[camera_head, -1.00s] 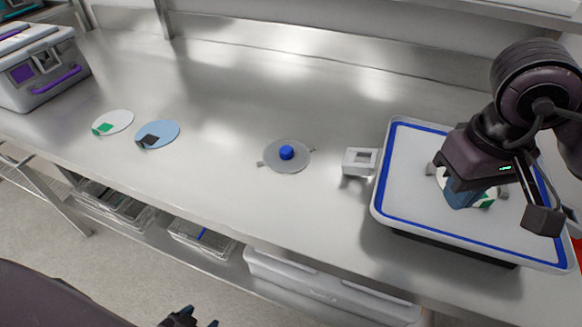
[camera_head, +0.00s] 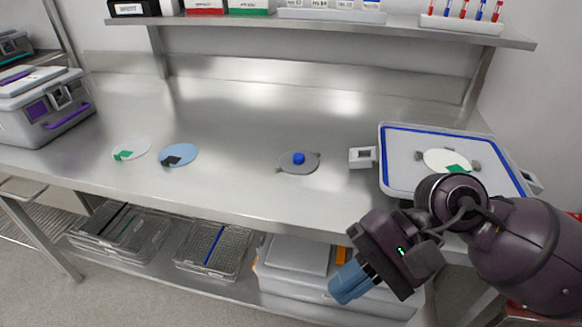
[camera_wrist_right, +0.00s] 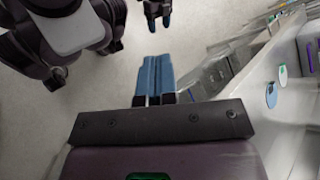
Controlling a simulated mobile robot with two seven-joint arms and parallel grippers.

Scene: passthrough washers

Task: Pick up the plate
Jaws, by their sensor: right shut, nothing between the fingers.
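Several flat round discs lie on the steel table; I cannot tell which one is the plate. A white disc with a green tab (camera_head: 446,160) lies on the blue-rimmed tray (camera_head: 400,178). A grey disc with a blue knob (camera_head: 299,163) lies mid-table. A blue disc with a dark tab (camera_head: 180,155) and another white disc with a green tab (camera_head: 132,149) lie to the left. My right gripper (camera_head: 345,284), with blue fingers, is shut and empty in front of the table edge, below the tray. My left gripper (camera_wrist_right: 159,24) shows only in the right wrist view, its fingers apart.
A white square block (camera_head: 362,157) stands left of the tray. A grey case with a purple handle (camera_head: 42,108) is at the far left. Wire baskets (camera_head: 213,249) and bins sit on the lower shelf. An upper shelf (camera_head: 230,20) runs along the back.

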